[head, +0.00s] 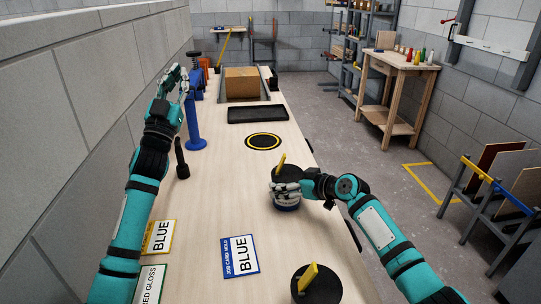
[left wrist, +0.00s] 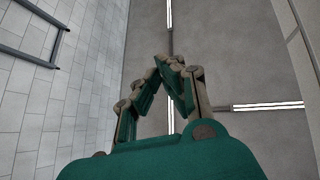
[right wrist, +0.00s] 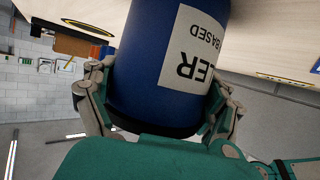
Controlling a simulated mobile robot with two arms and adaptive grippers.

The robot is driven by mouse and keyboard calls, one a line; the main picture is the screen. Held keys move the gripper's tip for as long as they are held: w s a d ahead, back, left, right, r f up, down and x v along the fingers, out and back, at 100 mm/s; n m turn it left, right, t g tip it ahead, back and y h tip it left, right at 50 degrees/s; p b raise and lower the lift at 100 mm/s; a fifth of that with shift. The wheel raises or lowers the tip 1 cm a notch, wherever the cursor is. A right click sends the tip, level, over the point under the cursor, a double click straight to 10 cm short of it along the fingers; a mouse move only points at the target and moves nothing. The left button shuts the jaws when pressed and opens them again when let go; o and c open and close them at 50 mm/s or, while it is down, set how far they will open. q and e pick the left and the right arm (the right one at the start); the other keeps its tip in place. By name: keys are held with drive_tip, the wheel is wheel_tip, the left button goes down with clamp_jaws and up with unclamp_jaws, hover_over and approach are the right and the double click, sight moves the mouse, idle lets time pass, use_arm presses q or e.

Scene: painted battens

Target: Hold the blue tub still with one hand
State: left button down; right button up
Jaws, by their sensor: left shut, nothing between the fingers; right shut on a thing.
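The blue tub (head: 288,207) stands on the pale bench (head: 215,205) near its right edge. It has a dark top with a yellow stick (head: 281,162) rising from it. My right gripper (head: 286,189) is shut around its side. In the right wrist view the tub (right wrist: 140,65) fills the space between the two fingers (right wrist: 160,100), with a white label on its wall. My left gripper (head: 180,82) is raised at the left, above the bench and away from the tub. Its fingers meet with nothing between them in the left wrist view (left wrist: 172,62).
A second dark-topped container (head: 317,287) with a yellow stick is at the near edge. A job card (head: 240,257) reads "HOLD BLUE". A yellow-ringed black disc (head: 264,141), a black tray (head: 258,114) and a cardboard box (head: 242,82) lie farther back. A blue post (head: 194,125) stands left.

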use_arm(q)
wheel_tip(320, 180, down, 9)
drive_tip(key=w+n+g+y, duration=0.15)
drive_tip(key=n+g, duration=0.35)
drive_tip(key=n, duration=0.6)
drive_tip(key=s+d+f+g+h, duration=0.7)
drive_tip(key=s+d+f+g, duration=0.1)
drive_tip(key=d, duration=0.3)
drive_tip(key=shift+d+f+n, duration=0.15)
drive_tip(key=shift+d+n, duration=0.1)
drive_tip(key=shift+n, duration=0.05)
drive_tip(key=shift+w, duration=0.1)
